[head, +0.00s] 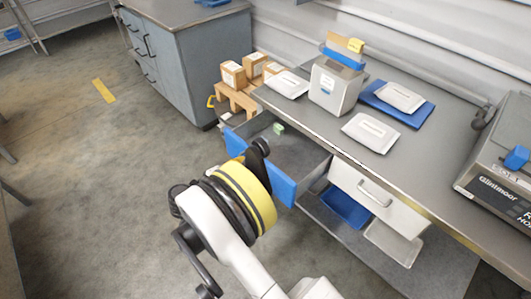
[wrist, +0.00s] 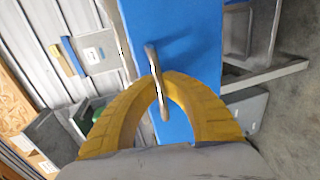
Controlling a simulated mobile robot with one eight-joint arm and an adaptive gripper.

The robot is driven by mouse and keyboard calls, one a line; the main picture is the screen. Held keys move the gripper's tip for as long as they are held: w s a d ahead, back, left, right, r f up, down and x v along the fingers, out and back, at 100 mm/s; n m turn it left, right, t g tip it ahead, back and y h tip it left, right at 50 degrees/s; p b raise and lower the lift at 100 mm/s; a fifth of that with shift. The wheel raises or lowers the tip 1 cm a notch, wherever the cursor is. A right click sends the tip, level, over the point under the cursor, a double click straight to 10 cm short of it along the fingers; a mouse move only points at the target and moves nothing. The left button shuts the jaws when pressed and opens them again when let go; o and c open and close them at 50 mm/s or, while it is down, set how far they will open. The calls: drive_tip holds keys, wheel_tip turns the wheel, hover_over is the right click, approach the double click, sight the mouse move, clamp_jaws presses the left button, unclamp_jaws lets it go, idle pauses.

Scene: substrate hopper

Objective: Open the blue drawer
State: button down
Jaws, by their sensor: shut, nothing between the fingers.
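The blue drawer (head: 284,188) stands pulled out from under the workbench in the head view. Its grey inside is visible, with a small green block at the back. My arm and gripper hide the middle of its front. In the wrist view the blue front (wrist: 190,55) fills the middle, with a metal bar handle (wrist: 152,58) on it. My gripper (wrist: 165,77) has yellow fingers, shut with their tips together at the handle. Part of the handle overlaps the fingertips in the picture. I cannot tell whether they touch.
The grey bench top (head: 325,125) carries white packets, a metal bin (head: 334,87) and a blue mat. A closed white drawer (head: 377,198) sits right of the blue one. Cardboard boxes (head: 234,75) stand behind. The floor at left is clear.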

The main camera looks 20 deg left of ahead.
drive_tip(key=c, duration=2)
unclamp_jaws()
drive_tip(key=shift+s+a+r, duration=0.1)
drive_tip(key=shift+s+a, duration=0.1)
drive_tip(key=shift+s, duration=0.2)
drive_tip(key=o, duration=0.5)
drive_tip(key=v, duration=1.2)
